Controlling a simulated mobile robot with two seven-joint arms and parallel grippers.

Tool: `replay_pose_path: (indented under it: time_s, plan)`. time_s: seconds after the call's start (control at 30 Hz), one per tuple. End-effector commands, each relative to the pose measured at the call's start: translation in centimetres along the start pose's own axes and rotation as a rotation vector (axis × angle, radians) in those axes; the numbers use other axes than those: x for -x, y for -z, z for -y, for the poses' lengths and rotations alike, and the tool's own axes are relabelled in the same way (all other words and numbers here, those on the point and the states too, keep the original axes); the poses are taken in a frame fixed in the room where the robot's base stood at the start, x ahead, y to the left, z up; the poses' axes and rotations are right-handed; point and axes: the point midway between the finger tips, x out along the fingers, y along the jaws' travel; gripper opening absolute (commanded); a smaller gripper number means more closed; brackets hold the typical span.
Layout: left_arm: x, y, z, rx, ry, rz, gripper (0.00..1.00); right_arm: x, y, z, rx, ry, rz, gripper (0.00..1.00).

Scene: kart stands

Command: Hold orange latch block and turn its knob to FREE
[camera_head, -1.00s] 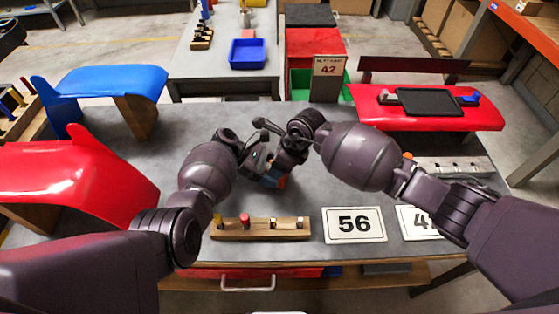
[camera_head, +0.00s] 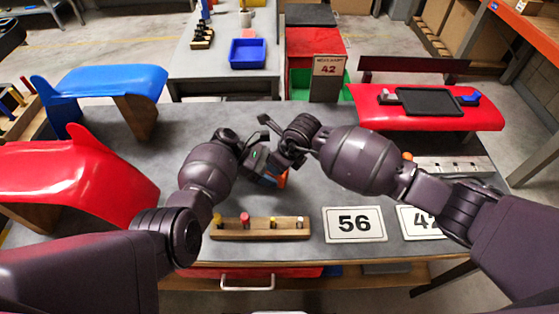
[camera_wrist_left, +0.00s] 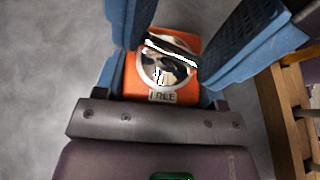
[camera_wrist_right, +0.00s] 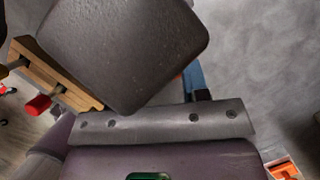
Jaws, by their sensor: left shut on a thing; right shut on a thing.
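The orange latch block (camera_wrist_left: 189,44) is in the left wrist view, with a round silver knob (camera_wrist_left: 160,72) on its face and a FREE label (camera_wrist_left: 163,97) below the knob. Only a bit of the orange block (camera_head: 283,180) shows in the head view, between the grippers. My left gripper (camera_head: 270,177) is shut on the block. My right gripper (camera_head: 282,165) meets it from the right and is shut at the knob; its fingertip contact is hard to make out. A dark block-shaped part hides most of that contact in the right wrist view. The knob's pointer is unclear.
A wooden rack with coloured pegs (camera_head: 260,236) is in front of the grippers. Number cards (camera_head: 354,224) lie to its right. Red (camera_head: 70,185) and blue panels (camera_head: 110,82) stand at left, a red panel with a black tray (camera_head: 428,101) at right. The grey tabletop behind the grippers is clear.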

Motion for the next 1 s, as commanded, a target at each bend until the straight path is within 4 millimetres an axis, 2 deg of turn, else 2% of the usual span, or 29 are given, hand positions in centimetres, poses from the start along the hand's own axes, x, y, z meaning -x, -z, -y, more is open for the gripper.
replay_pose_path:
  time_s: [1.0]
  plan:
    - [-0.31, -0.02, 0.15, 0.001, 0.005, 0.003, 0.51, -0.05, -0.55, -0.56, -0.860, 0.354, 0.006, 0.18]
